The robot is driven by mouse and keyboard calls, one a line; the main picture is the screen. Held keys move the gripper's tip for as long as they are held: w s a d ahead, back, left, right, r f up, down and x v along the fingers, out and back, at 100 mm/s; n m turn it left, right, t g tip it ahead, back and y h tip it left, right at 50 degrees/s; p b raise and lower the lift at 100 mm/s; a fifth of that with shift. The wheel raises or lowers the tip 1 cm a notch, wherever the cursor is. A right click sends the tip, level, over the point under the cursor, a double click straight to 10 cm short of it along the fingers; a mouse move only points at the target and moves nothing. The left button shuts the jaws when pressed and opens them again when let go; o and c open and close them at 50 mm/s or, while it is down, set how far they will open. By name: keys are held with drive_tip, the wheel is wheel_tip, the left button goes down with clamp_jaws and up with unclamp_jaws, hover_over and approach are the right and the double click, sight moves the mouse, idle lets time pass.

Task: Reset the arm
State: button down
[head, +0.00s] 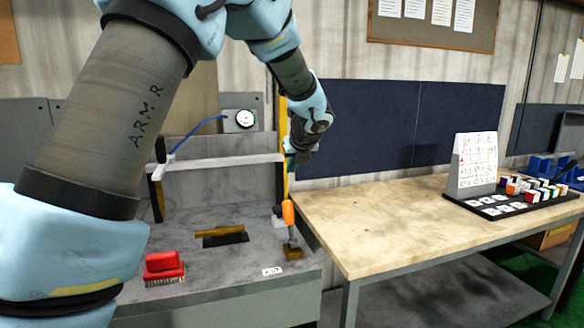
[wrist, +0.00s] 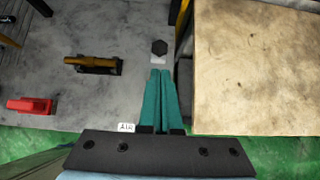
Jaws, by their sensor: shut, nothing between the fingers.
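My arm reaches over the grey machine bench, and its printed forearm fills the left of the head view. My gripper (head: 290,153) is above the bench's right side, beside a yellow upright post (head: 283,120). In the wrist view my gripper (wrist: 160,72) shows two teal fingers together, with nothing between them. Their tips point toward a dark hexagonal piece (wrist: 160,47) with a white patch beside it. Whether the fingers touch anything cannot be told.
A red brush (head: 165,268) and a brass-coloured piece over a dark slot (head: 224,237) are on the grey bench (head: 205,285). An orange-handled tool (head: 288,212) stands at its right edge. A wooden table (head: 390,225) adjoins on the right, its near part clear.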

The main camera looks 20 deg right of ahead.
idle(0.4)
drive_tip(key=s+a+f+n+g+y, duration=0.1)
drive_tip(key=s+a+f+n+g, duration=0.15)
drive_tip(key=a+n, duration=0.7)
drive_tip(key=s+a+f+n+g+y, duration=0.1)
drive_tip(key=a+f+n, duration=0.4)
drive_tip(key=a, duration=0.8)
drive_tip(key=s+a+f+n+g, duration=0.2)
drive_tip(key=s+a+n, duration=0.6)
drive_tip(key=n, duration=0.3)
drive_tip(key=s+a+f+n+g+h, duration=0.1)
drive_tip(key=s+a+f+n, duration=0.1)
drive_tip(key=s+a+n, duration=0.5)
drive_tip(key=a+n, duration=0.1)
drive_tip(key=n, duration=0.3)
drive_tip(key=shift+s+a+g+b, duration=0.25)
drive_tip(key=shift+s+g+b, duration=0.1)
